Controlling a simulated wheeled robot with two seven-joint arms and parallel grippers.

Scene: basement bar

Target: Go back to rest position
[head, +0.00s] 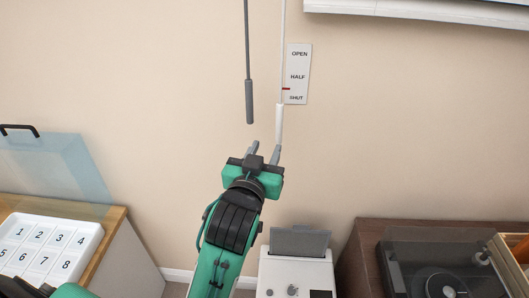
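My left gripper (266,148) is raised in front of the wall, with its two grey fingers spread apart and nothing seen between them. A white cord handle (279,123) hangs just above its right fingertip; I cannot tell whether they touch. A grey cord handle (249,101) hangs above and left of the gripper, apart from it. A white sign (298,74) reads OPEN, HALF, SHUT, and a small red marker (286,89) lies between HALF and SHUT. My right gripper is not in view.
A white numbered tray (78,239) sits on a wooden-topped cabinet (112,222) at left, near a clear bluish lid (60,165). A white machine (297,270) stands below. A record player (445,280) is on a brown cabinet (360,250) at right.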

